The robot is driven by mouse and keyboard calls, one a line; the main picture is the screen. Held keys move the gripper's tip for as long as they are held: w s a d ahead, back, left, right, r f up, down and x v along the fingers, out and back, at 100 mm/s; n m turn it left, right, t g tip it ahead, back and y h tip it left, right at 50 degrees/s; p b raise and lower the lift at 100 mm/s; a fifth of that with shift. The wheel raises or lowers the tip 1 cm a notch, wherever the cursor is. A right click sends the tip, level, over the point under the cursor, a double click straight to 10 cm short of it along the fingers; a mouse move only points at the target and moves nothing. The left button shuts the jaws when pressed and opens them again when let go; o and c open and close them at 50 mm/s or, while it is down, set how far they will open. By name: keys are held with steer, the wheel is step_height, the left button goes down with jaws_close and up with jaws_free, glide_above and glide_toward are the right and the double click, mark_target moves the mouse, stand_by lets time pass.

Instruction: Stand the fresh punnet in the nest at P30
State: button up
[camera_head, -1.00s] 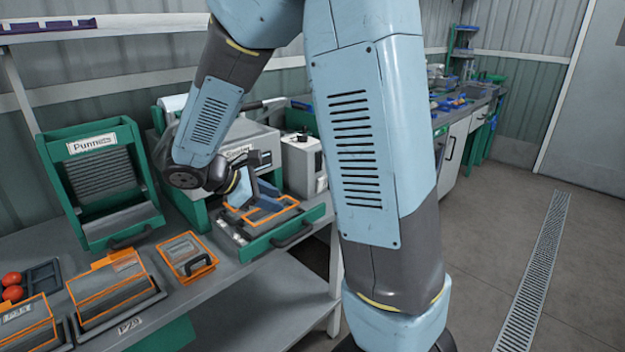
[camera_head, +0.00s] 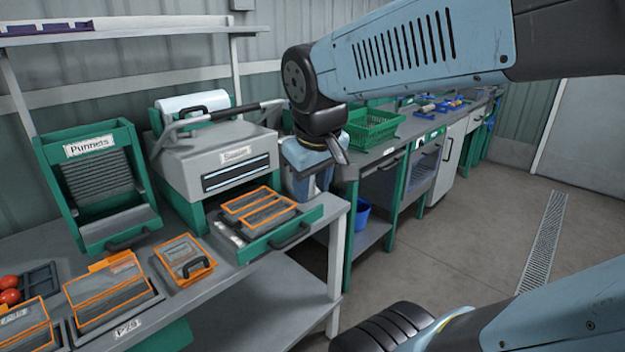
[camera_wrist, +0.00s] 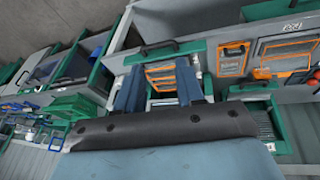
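My gripper (camera_head: 318,172) hangs in the air to the right of the sealer. In the wrist view its two blue fingers (camera_wrist: 159,88) stand apart with nothing between them. An orange-rimmed punnet insert (camera_head: 258,206) sits in the sealer's pulled-out drawer (camera_head: 290,227). The Punnets dispenser (camera_head: 92,150) holds a stack of dark punnets (camera_head: 98,182). A nest labelled P29 (camera_head: 128,328) holds an orange-rimmed punnet (camera_head: 105,287). Another orange-rimmed punnet (camera_head: 20,325) stands left of it, its label too small to read. I cannot tell which punnet is the fresh one or which nest is P30.
The grey sealer (camera_head: 215,150) stands behind the drawer. A small orange-framed tray with a dark handle (camera_head: 183,260) lies on the bench. Red tomatoes (camera_head: 9,290) lie at far left. A green basket (camera_head: 372,128) stands on the counter behind my gripper. The floor at right is clear.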

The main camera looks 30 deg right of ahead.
steer(key=shift+s+a+r+m+t+y, duration=0.2)
steer(key=shift+s+r+m+t+y, duration=0.1)
steer(key=shift+s+r+m+t, duration=0.2)
steer(key=shift+s+a+r+m+t+y, duration=0.15)
steer(key=shift+s+r+m+t+y, duration=0.15)
steer(key=shift+s+r+m+t, duration=0.15)
stand_by(0.8)
